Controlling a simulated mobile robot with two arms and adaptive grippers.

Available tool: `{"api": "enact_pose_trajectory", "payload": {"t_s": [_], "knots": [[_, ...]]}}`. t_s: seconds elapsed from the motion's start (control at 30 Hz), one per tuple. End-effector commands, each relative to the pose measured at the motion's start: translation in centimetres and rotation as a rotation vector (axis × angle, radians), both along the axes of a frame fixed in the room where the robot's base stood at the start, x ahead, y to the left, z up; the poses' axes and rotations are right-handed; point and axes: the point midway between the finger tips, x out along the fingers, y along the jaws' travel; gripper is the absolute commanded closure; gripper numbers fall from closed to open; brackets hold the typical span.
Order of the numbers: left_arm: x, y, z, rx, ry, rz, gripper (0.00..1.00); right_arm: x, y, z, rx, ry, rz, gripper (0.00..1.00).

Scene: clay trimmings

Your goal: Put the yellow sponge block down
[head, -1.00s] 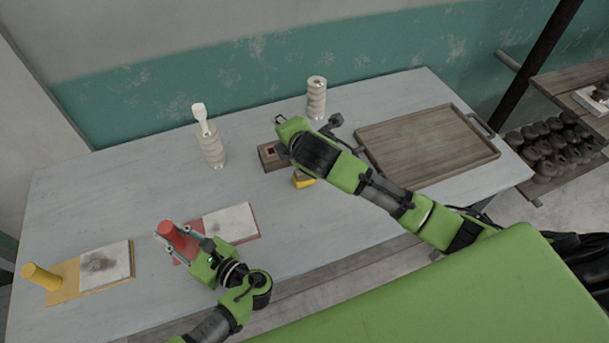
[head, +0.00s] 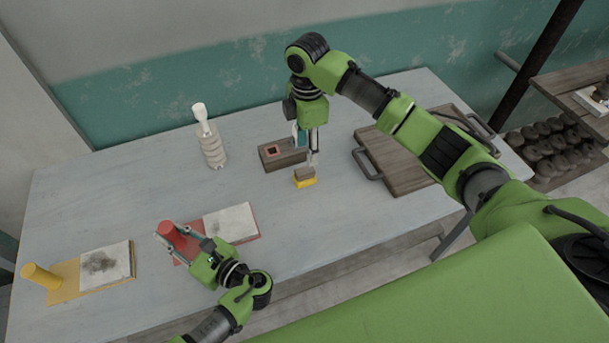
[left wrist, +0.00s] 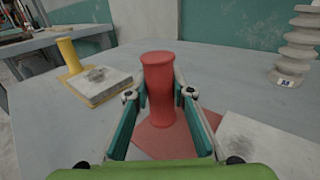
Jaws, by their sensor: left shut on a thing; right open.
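The yellow sponge block (head: 306,183), with a brown upper part, rests on the table near its middle. My right gripper (head: 307,155) is open and points down just above and behind the sponge block, holding nothing. Whether a fingertip touches the block, I cannot tell. My left gripper (head: 183,243) is shut on a red cylinder (head: 170,233), which stands upright on a red board. The left wrist view shows the cylinder (left wrist: 159,85) between both fingers.
A brown block with a red-rimmed square recess (head: 270,158) sits behind the sponge block. A ribbed bottle (head: 212,152) stands back left. A wooden tray (head: 405,185) lies right, partly behind my right arm. A yellow cylinder (head: 42,277) stands front left. Table between is clear.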

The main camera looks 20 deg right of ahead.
Motion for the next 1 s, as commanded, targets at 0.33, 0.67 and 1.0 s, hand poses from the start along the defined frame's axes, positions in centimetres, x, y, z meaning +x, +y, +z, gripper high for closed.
{"api": "enact_pose_trajectory", "payload": {"t_s": [0.33, 0.67, 1.0], "knots": [[0.0, 0.0, 0.0, 0.000, 0.000, 0.000, 1.00, 0.1, 0.1, -4.5, 0.000, -0.002, -0.001, 0.60], [0.0, 0.0, 0.0, 0.000, 0.000, 0.000, 1.00, 0.6, 0.4, -8.8, 0.000, -0.001, -0.001, 0.60], [0.0, 0.0, 0.0, 0.000, 0.000, 0.000, 1.00, 0.7, 0.4, -9.7, 0.000, -0.004, 0.000, 0.60]]}}
